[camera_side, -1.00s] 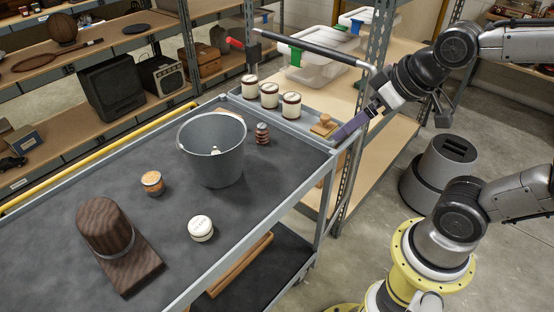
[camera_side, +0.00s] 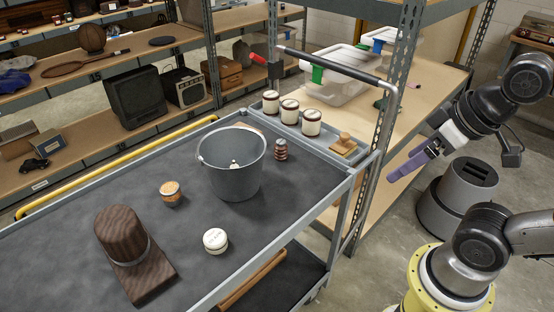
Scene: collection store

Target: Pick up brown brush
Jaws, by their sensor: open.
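The brown brush (camera_side: 343,146), a small light-brown block with a knob on top, sits in the grey raised tray at the right end of the cart (camera_side: 95,225). My gripper (camera_side: 394,176) has purple fingers and hangs to the right of the brush, past the cart's edge and apart from it. It is open, and I see nothing between the fingers.
Several lidded jars (camera_side: 290,111) stand in the same tray, left of the brush. A cart handle (camera_side: 330,62) and shelf post (camera_side: 392,110) rise nearby. A grey bucket (camera_side: 231,168) and a ribbed brown object (camera_side: 281,150) stand on the cart.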

